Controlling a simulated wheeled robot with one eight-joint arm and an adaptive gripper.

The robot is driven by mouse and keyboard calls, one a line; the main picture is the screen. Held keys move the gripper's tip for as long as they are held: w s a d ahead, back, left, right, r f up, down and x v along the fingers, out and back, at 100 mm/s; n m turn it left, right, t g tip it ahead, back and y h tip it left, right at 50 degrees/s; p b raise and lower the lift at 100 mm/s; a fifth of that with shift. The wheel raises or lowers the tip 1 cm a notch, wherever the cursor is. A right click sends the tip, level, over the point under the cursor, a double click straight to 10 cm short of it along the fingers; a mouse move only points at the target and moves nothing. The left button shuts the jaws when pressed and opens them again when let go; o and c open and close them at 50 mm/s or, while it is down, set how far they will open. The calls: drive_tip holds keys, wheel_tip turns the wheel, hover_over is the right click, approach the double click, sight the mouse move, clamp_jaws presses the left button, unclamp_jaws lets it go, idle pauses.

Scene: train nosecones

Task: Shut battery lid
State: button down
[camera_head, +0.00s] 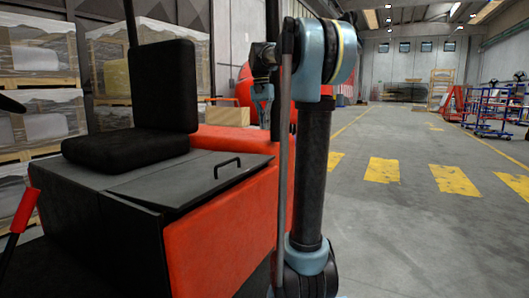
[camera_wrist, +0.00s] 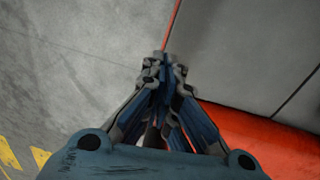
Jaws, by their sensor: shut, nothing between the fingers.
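The battery lid (camera_head: 205,180) is a dark grey panel with a black bar handle (camera_head: 228,164) on top of the red vehicle (camera_head: 225,235). Its near right edge appears slightly raised above the red side, with a dark gap under it. My gripper (camera_head: 264,122) points down beyond the lid's far right corner, partly hidden by my arm. In the wrist view my gripper (camera_wrist: 164,66) is shut and empty. A grey panel (camera_wrist: 240,50), apparently the lid, lies to its right with a thin red edge beside it. I cannot tell whether the fingertips touch it.
A black seat (camera_head: 150,100) stands behind the lid on the vehicle. Shelves with wrapped pallets (camera_head: 40,60) are at the back left. The concrete floor (camera_head: 420,240) with yellow markings is open on the right. Blue trolleys (camera_head: 495,110) stand far off.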

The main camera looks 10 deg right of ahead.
approach(267, 159)
drive_tip(key=shift+m, duration=0.4)
drive_tip(key=f, duration=0.5)
drive_tip(key=shift+w+d+f, duration=0.1)
drive_tip(key=shift+w+f, duration=0.2)
drive_tip(key=shift+t+y, duration=0.3)
drive_tip(key=shift+y, duration=0.3)
drive_tip(key=shift+s+d+f, duration=0.15)
drive_tip(key=shift+f, duration=1)
drive_tip(key=shift+s+d+f, duration=0.15)
drive_tip(key=shift+f, duration=1)
drive_tip(key=shift+s, duration=0.1)
